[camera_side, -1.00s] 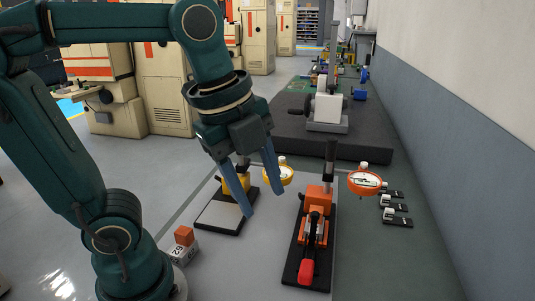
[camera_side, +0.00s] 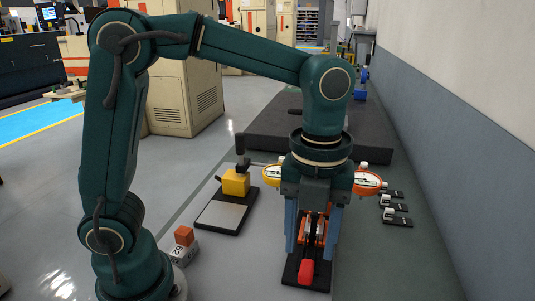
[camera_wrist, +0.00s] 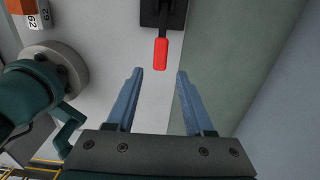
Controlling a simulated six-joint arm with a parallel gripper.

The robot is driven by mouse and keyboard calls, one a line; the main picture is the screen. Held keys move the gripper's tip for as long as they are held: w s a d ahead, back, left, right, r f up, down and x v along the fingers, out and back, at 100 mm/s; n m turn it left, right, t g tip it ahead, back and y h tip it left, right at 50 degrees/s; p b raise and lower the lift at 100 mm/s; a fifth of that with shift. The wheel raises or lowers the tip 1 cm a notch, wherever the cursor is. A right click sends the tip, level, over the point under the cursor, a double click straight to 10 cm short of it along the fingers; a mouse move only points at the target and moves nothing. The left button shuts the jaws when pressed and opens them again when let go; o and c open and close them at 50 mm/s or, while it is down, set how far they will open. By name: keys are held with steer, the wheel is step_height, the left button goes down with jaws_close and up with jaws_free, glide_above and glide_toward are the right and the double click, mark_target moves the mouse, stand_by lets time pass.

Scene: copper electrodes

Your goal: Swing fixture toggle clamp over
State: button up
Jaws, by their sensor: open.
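The fixture toggle clamp has an orange body (camera_side: 312,228) on a black base plate (camera_side: 290,270), and a red-tipped handle (camera_side: 306,272) points toward the side camera. My gripper (camera_side: 310,252) points down over the clamp, its two blue fingers apart on either side of the body in the side view. It is open and empty. In the wrist view the red handle tip (camera_wrist: 160,54) lies just beyond the gap between the fingertips (camera_wrist: 160,74). My gripper hides the upper part of the clamp in the side view. Contact between fingers and clamp cannot be told.
Orange-rimmed dials stand left (camera_side: 274,175) and right (camera_side: 368,183) of my gripper. A yellow block (camera_side: 236,183) stands on a plate at the left. Small black pieces (camera_side: 397,217) lie at the right.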

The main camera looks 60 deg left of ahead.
mark_target(306, 270)
steer(key=shift+f, duration=2.5)
steer(key=shift+f, duration=0.3)
jaws_close()
